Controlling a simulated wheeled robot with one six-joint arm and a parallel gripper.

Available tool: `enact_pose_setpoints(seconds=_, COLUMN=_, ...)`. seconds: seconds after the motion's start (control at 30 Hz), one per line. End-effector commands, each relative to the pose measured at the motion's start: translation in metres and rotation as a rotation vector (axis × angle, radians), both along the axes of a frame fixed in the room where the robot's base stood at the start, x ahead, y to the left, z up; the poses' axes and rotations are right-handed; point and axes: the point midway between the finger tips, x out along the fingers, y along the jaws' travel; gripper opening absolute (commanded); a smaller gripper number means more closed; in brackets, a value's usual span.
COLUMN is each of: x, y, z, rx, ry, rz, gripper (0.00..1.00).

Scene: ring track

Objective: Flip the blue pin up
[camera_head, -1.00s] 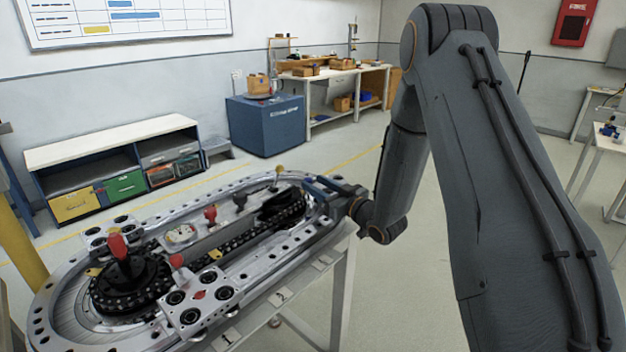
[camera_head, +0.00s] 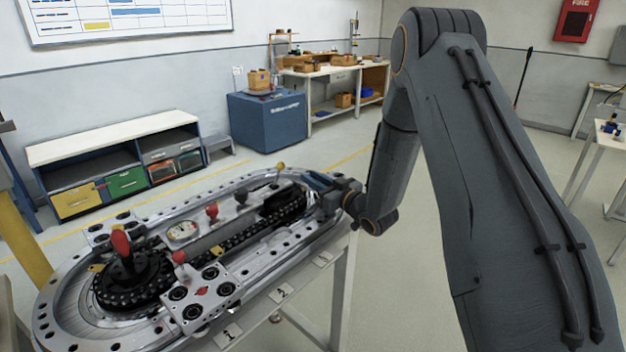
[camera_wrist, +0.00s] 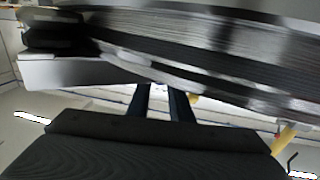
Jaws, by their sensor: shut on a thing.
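The ring track (camera_head: 62,318) is a grey metal oval on a table. My gripper (camera_head: 318,184) is at the far right end of the track, low against its rim. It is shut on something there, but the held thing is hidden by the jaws. In the wrist view the two dark blue fingers (camera_wrist: 162,106) reach up to the edge of the blurred grey track (camera_wrist: 205,45). I cannot make out the blue pin apart from the bluish fingers in either view.
Red-topped handles (camera_head: 121,243) and a yellow-topped lever (camera_head: 280,167) stand up from the track. A round gauge (camera_head: 184,231) lies in its middle. A dark chain (camera_head: 232,237) runs around inside. Open floor (camera_head: 400,290) lies right of the table.

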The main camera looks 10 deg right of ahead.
Motion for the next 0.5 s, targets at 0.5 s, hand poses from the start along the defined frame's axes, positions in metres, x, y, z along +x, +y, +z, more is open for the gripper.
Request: enact_pose_setpoints(seconds=0.5, x=0.001, y=0.000, z=0.019, rx=0.000, ry=-0.004, rz=0.000, gripper=0.36)
